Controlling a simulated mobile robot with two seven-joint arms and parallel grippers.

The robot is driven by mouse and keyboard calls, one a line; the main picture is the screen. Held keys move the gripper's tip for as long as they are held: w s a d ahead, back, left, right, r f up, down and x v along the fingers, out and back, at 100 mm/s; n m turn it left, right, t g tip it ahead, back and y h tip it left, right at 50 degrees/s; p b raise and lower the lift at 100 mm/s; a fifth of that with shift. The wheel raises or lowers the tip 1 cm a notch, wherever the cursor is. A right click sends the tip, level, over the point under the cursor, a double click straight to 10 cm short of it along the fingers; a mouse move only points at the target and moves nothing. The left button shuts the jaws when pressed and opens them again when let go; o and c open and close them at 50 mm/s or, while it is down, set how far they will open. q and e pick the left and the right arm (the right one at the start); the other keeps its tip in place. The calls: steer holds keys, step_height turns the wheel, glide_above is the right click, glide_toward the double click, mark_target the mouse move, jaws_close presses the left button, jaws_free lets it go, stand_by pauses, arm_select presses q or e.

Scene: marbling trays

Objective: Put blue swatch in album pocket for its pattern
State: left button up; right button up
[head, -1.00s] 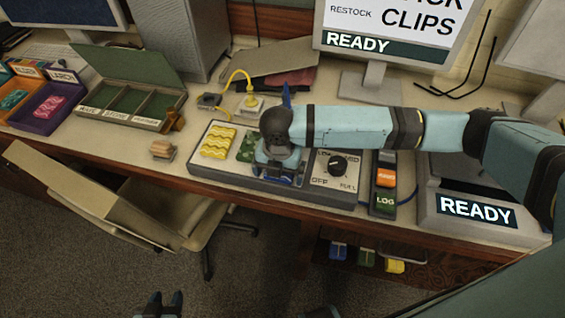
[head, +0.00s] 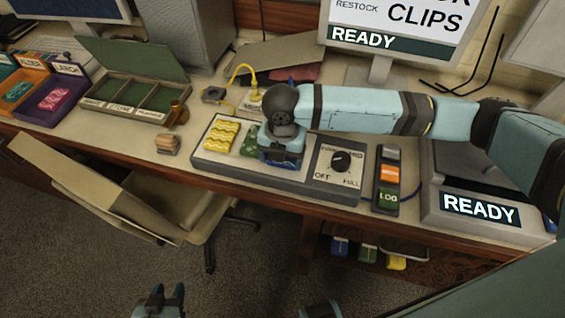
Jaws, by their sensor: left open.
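The album (head: 81,103) is a case with its green lid raised and three green pockets. Its front labels are small; they seem to read wave, stone and feather. On a grey panel (head: 250,180) lie a wavy yellow swatch (head: 221,136) and a partly covered green swatch (head: 250,143). My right gripper (head: 281,166) points down at the panel just right of the green swatch. Some blue shows around its fingers, but I cannot tell whether that is the blue swatch. My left gripper (head: 163,295) is open and empty at the bottom edge, below the desk.
A dial (head: 341,161) sits on the panel's right part. A small wooden block (head: 167,144) lies between album and panel. Orange (head: 31,85) and purple (head: 60,103) trays stand far left. A yellow cable crosses behind the panel.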

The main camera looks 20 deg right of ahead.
step_height(320, 180, up, 16)
steer(key=d+f+m+p, duration=0.1)
steer(key=d+m+p, duration=0.3)
steer(key=m, duration=1)
steer(key=s+d+f+m+p, duration=0.1)
steer(key=d+m+p, duration=0.3)
steer(key=m, duration=1.1)
steer(key=shift+s+d+f, duration=0.25)
steer(key=shift+d+f, duration=0.25)
steer(key=shift+d, duration=0.4)
